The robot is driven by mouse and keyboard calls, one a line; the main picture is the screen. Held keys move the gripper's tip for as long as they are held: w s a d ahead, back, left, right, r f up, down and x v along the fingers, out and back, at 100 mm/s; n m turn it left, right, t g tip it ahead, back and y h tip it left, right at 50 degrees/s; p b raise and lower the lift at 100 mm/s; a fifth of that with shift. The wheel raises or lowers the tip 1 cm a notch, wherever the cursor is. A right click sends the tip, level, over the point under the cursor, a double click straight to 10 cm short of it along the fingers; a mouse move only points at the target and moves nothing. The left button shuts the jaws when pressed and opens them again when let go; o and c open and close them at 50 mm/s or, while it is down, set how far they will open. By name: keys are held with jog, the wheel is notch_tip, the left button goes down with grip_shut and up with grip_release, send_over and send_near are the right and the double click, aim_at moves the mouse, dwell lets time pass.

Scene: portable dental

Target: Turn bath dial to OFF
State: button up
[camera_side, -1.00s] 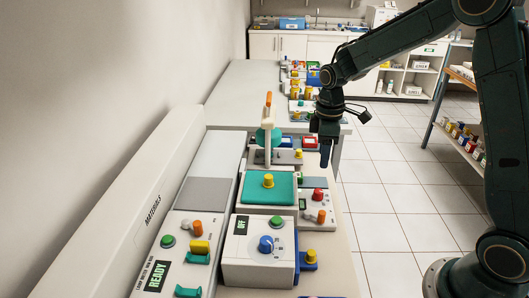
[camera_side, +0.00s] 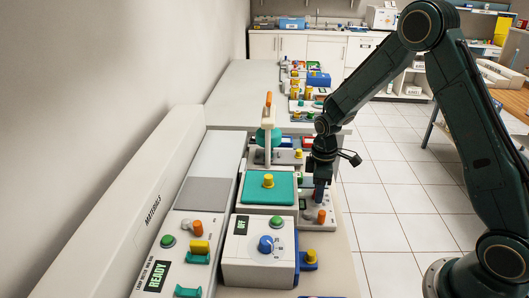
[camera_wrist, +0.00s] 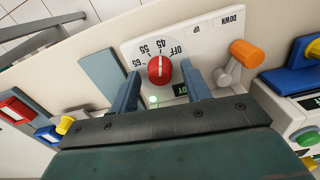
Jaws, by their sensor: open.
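The bath dial (camera_wrist: 160,70) is a round red knob on a pale panel (camera_wrist: 205,50) marked OFF, 45, 55 and 65. Its white line appears to point near 45, with OFF just to the right of that. My gripper (camera_wrist: 161,74) is open, with one blue-grey finger on each side of the dial; whether either finger touches it I cannot tell. In the side view my gripper (camera_side: 318,192) points down over the bath unit (camera_side: 328,222) and hides the dial.
An orange lever (camera_wrist: 246,53) marked UP and DOWN sits on the same panel, close to the right finger. A unit with a blue dial (camera_side: 266,244) and a teal-topped unit (camera_side: 285,187) stand beside it. Open floor (camera_side: 385,215) lies to the right.

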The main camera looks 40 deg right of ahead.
jog(key=shift+f, duration=0.15)
jog(key=c, duration=1)
jog(key=shift+m, duration=0.5)
jog(key=m, duration=0.2)
jog(key=shift+m, duration=0.3)
jog(key=m, duration=0.4)
jog(key=shift+m, duration=0.3)
